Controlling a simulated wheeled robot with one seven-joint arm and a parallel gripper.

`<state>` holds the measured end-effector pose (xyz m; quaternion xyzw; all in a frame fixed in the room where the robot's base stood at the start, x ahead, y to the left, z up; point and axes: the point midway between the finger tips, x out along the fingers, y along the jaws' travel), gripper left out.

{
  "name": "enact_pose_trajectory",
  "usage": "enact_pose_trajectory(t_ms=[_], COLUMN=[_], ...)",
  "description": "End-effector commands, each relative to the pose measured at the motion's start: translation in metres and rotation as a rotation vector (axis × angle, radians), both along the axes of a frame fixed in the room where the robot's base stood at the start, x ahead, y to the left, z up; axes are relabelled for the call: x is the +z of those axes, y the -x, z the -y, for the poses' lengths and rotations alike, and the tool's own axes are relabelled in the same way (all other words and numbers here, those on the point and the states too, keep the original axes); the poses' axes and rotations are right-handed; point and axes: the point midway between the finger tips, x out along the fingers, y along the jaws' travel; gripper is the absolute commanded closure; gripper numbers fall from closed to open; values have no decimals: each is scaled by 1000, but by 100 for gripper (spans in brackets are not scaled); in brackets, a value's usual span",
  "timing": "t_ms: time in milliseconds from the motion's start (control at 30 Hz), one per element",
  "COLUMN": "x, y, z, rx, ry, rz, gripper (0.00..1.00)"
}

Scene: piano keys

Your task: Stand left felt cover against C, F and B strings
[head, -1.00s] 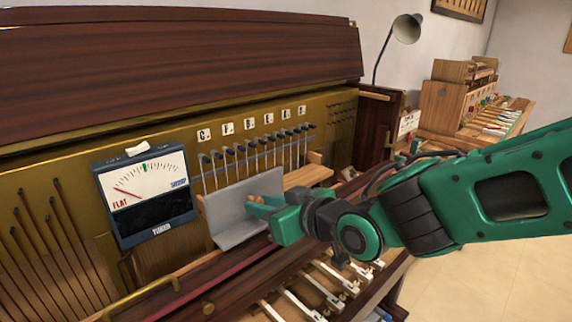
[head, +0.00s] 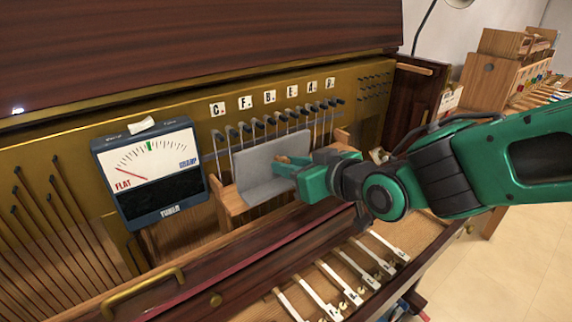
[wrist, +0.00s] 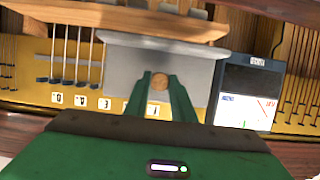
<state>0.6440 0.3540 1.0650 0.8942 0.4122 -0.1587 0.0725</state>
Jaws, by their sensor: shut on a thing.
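The grey L-shaped felt cover (head: 262,172) stands upright in front of the strings, its lower flange toward me, at the wooden shelf (head: 228,198). My gripper (head: 292,165) is shut on the cover's small wooden knob, which shows between the fingers (wrist: 160,90) in the wrist view. The cover (wrist: 125,68) hides the lower part of the middle strings. The letter plates C (head: 217,109), F (head: 245,102) and B (head: 270,96) are above it. A string below C shows left of the cover. I cannot tell whether the cover touches the strings.
The tuner meter (head: 150,170) stands close left of the cover; it is beside the cover in the wrist view too (wrist: 245,92). Uncovered strings (wrist: 72,60) are on the other side. White-topped keys (head: 320,292) lie below. A wooden rack (head: 500,72) is at the right.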

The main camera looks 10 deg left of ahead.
Motion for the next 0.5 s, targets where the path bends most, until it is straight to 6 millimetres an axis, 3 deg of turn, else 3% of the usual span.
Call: enact_pose_trajectory(t_ms=[500], x=[-13], y=[-24], z=[-26], rx=[-2], ry=[0], rz=[1], gripper=[100])
